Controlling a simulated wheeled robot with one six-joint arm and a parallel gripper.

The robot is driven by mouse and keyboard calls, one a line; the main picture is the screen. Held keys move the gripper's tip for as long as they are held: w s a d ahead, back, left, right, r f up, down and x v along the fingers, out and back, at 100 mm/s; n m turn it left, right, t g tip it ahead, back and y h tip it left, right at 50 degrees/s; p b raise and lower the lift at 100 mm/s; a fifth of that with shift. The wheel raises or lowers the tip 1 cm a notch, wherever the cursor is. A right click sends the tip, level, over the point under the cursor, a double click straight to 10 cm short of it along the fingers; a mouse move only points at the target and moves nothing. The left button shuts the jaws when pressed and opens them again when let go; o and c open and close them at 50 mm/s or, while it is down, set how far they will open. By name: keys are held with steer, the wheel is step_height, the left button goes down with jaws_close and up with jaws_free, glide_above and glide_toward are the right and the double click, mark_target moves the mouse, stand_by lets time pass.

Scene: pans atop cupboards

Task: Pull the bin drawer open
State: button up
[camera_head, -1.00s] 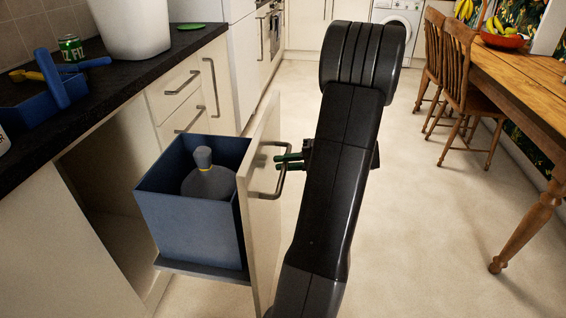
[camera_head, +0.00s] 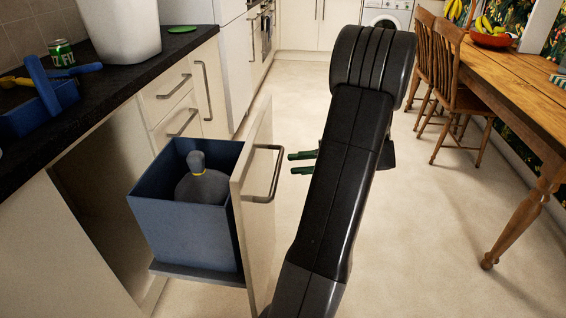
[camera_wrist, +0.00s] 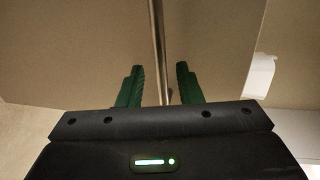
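The bin drawer stands pulled out from the cupboard, its cream front (camera_head: 256,225) well clear of the cabinet. A blue bin (camera_head: 185,235) sits in it and holds a grey bag-like object with a knobbed top (camera_head: 202,182). My gripper (camera_head: 294,164) has green fingers, spread apart and empty, just right of the handle with a small gap. In the wrist view the handle (camera_wrist: 158,45) runs up ahead, between the lines of the two fingers.
A dark worktop (camera_head: 105,110) runs along the left, with a blue caddy (camera_head: 40,105), a green can (camera_head: 61,53) and a white container (camera_head: 120,30). A wooden table (camera_head: 510,85) and chairs (camera_head: 462,90) stand at right. The floor (camera_head: 420,230) between is clear.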

mark_target(277, 163)
steer(key=p+v, duration=0.1)
steer(key=v, duration=0.6)
steer(key=shift+d, duration=0.45)
steer(key=shift+s, duration=0.1)
steer(key=b+x, duration=0.2)
steer(key=x, duration=1.2)
steer(key=shift+a+r, duration=0.1)
steer(key=shift+a, duration=0.1)
steer(key=shift+d, duration=0.1)
